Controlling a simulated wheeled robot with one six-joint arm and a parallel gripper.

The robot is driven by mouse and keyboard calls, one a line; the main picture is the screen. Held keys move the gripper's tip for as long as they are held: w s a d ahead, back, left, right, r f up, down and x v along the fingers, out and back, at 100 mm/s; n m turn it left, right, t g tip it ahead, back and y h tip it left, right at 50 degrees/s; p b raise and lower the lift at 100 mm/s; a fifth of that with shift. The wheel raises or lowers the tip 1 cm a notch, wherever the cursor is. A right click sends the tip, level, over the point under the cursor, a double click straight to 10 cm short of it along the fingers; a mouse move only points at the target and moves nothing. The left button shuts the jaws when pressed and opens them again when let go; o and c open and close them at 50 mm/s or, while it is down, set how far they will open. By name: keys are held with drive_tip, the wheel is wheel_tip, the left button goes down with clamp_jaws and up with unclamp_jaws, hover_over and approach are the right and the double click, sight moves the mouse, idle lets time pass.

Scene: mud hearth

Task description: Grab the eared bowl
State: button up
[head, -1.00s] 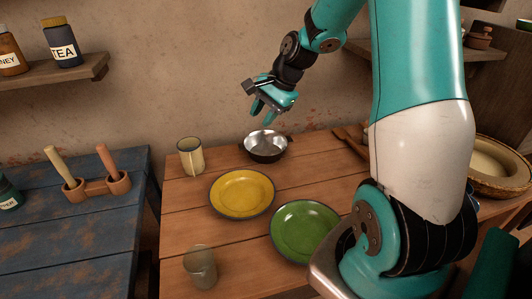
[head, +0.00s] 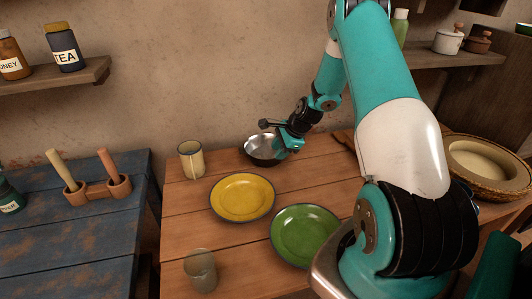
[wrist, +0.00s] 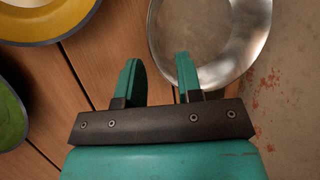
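The eared bowl (head: 259,148) is a round metal bowl with a shiny inside and a dark outside. It stands at the back of the wooden table, near the wall. My gripper (head: 286,149) is low at its right side and covers that part of the rim. In the wrist view, the bowl (wrist: 222,40) is at the top, cut by the frame edge. My gripper (wrist: 160,78) is open there, with a clear gap between its fingers. The right finger overlaps the bowl's inside and the left finger is outside the rim. I cannot tell whether either touches; no ear shows clearly.
A yellow plate (head: 242,197) and a green plate (head: 304,234) lie in front, with a clear glass (head: 200,270) nearer. Wooden utensils (head: 345,137) lie to the right. The wall (head: 200,90) is close behind.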

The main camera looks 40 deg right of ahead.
sight(272, 159)
drive_tip(key=x, duration=0.2)
drive_tip(key=p+x, duration=0.1)
drive_tip(key=x, duration=0.2)
drive_tip(key=shift+s+a+f, duration=0.15)
drive_tip(key=shift+a, duration=0.1)
clamp_jaws()
